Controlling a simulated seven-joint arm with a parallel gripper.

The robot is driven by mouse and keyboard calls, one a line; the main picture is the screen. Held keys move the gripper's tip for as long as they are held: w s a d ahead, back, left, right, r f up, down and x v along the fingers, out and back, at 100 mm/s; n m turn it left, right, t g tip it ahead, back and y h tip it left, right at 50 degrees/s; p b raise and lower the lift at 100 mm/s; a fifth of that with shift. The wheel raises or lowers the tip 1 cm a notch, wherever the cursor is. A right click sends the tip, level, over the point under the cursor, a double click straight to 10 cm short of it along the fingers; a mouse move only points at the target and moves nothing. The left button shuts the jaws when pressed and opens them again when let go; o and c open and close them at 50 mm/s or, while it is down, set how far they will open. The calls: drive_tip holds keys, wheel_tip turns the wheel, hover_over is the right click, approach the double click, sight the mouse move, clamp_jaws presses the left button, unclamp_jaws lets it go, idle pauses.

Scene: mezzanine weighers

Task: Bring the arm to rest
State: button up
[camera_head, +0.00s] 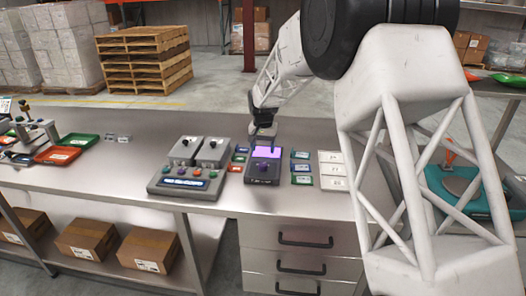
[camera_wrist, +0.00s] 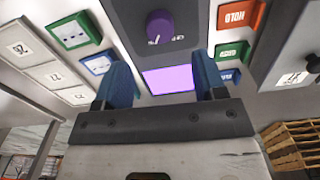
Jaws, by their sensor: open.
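My gripper (camera_head: 262,137) hangs above a small dark device (camera_head: 263,179) with a lit purple screen on the steel bench. In the wrist view my gripper (camera_wrist: 162,82) has its two blue fingers apart with nothing between them. The device (camera_wrist: 180,40) shows there with its purple knob and lit screen beyond the fingertips. Whether the fingertips touch the device I cannot tell. My white lattice arm fills the right of the head view.
A grey control console (camera_head: 190,165) stands left of the device. Small coloured tiles (camera_head: 300,168) and white numbered cards (camera_head: 332,171) lie on its right. Red and green trays (camera_head: 57,154) sit at the far left. Drawers (camera_head: 300,255) and boxes (camera_head: 148,250) are below the bench.

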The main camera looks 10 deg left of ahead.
idle(0.3)
drive_tip(key=s+d+r+t, duration=0.1)
drive_tip(key=s+d+r, duration=0.7)
drive_tip(key=s+d, duration=0.25)
drive_tip(key=s+d+r, duration=0.8)
drive_tip(key=s+d, duration=0.1)
drive_tip(key=s, duration=0.3)
drive_tip(key=s+d, duration=0.3)
drive_tip(key=s, duration=0.7)
drive_tip(key=s+d+f+t, duration=0.1)
drive_tip(key=s+d, duration=0.3)
drive_tip(key=s, duration=0.7)
drive_tip(key=s+d+f, duration=0.1)
drive_tip(key=s+d, duration=0.3)
drive_tip(key=s, duration=0.6)
drive_tip(key=shift+s+f+t, duration=0.2)
drive_tip(key=shift+s+t, duration=0.05)
drive_tip(key=shift+t, duration=0.05)
